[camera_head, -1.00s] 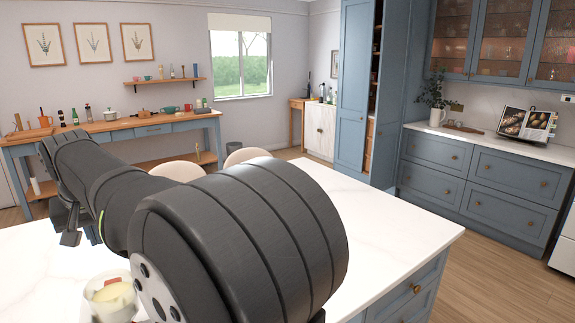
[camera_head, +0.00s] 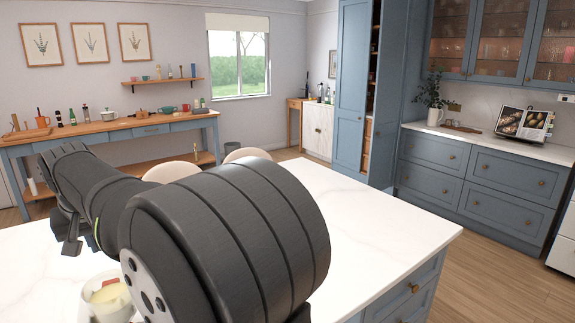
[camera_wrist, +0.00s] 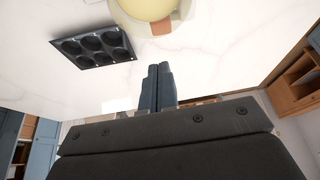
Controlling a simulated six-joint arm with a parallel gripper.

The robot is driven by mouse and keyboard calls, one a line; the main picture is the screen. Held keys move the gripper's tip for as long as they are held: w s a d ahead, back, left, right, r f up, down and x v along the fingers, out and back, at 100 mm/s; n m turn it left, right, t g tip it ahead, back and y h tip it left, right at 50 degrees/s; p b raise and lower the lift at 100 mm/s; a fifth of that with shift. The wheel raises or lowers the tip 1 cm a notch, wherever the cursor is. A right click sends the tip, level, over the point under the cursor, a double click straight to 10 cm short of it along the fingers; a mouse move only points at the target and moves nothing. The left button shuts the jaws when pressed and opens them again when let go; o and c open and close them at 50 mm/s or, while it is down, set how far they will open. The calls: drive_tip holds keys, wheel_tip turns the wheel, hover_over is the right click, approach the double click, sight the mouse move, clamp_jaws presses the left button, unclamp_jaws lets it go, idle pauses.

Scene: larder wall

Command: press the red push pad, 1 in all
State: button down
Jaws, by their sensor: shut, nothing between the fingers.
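I cannot make out a red push pad for certain in either view. A small red patch (camera_head: 113,283) shows at a pale cup with yellowish contents (camera_head: 104,295), low at the left in the head view, partly cut off by my arm. In the wrist view, a pale yellow round thing (camera_wrist: 135,12) with a reddish-brown piece (camera_wrist: 162,27) sits at the top edge, just beyond my fingertips. My gripper (camera_wrist: 160,68) is shut and empty, over the white worktop. I cannot tell whether it touches anything. My arm hides much of the worktop in the head view.
A dark muffin tin (camera_wrist: 72,57) lies left of my fingers in the wrist view. The white marble island top (camera_head: 385,235) is clear on the right. Two pale chair backs (camera_head: 246,154) stand behind it. A blue side table (camera_head: 150,130) with kitchenware is farther back.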

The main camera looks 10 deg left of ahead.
drive_tip(key=shift+s+d+r, duration=0.1)
drive_tip(key=shift+s+r, duration=0.05)
drive_tip(key=shift+r, duration=0.2)
idle(0.4)
drive_tip(key=w+a+g+h, duration=0.3)
drive_tip(key=w+a, duration=0.1)
drive_tip(key=a, duration=0.1)
drive_tip(key=shift+w+r, duration=0.15)
idle(0.6)
wheel_tip(320, 180, down, 14)
drive_tip(key=shift+f, duration=0.1)
idle(0.4)
